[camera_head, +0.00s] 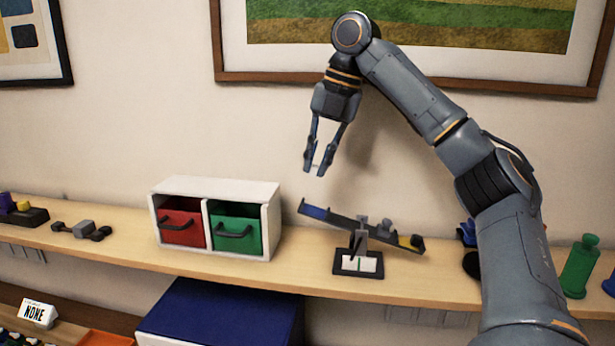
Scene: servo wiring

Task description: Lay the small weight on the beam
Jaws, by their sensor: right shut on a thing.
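A dark balance beam (335,220) stands on the shelf, with a blue patch on its left arm and a yellow patch on its right. It is tilted, left end up and right end low. A grey weight (385,229) sits on its right arm. My right gripper (318,172) hangs in the air above the beam's left end, fingers pointing down. My left gripper is not in view.
A white cabinet (272,212) with a red drawer (181,222) and a green drawer (235,228) stands left of the beam. A grey and black object (83,228) lies further left. A green weight-like piece (580,265) stands at the right. The wooden shelf (318,262) is bare between cabinet and beam.

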